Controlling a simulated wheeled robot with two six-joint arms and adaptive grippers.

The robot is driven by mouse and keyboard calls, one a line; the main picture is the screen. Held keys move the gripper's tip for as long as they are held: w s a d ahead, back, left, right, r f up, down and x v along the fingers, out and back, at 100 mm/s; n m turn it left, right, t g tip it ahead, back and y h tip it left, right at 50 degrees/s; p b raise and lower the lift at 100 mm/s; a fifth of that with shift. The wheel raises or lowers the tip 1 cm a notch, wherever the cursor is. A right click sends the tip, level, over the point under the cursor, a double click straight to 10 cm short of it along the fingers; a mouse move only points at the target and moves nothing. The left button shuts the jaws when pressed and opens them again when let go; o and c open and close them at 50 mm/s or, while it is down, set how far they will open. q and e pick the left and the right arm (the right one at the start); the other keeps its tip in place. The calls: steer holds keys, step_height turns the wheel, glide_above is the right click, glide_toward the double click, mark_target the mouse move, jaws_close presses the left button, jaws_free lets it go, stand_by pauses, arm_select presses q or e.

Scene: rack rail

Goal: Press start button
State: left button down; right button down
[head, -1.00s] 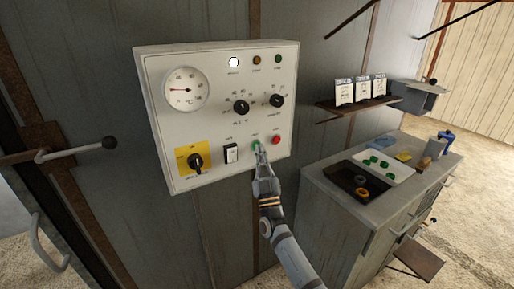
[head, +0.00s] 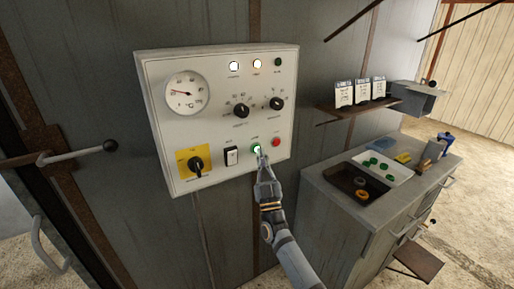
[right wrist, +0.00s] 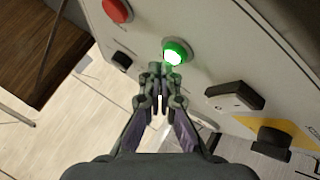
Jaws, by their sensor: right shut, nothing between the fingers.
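The green start button (head: 256,149) is on the lower part of the white control panel (head: 215,65) and is lit. In the right wrist view the green button (right wrist: 176,52) glows bright, just beyond my fingertips. My right gripper (head: 262,158) is shut and empty, its tips at the lower right edge of the button. The tips also show in the right wrist view (right wrist: 161,72). I cannot tell whether they touch the button. My left gripper is not in view.
A red button (head: 276,142) sits just right of the green one. A black rocker switch (head: 231,156) and a yellow-backed rotary switch (head: 196,164) are to the left. A cabinet with trays (head: 350,184) stands at right.

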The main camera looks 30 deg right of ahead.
steer(key=shift+s, duration=0.2)
steer(key=s+p, duration=0.2)
steer(key=s, duration=0.1)
steer(key=s+p, duration=0.1)
steer(key=s, duration=0.1)
steer(key=shift+d, duration=0.25)
stand_by(0.7)
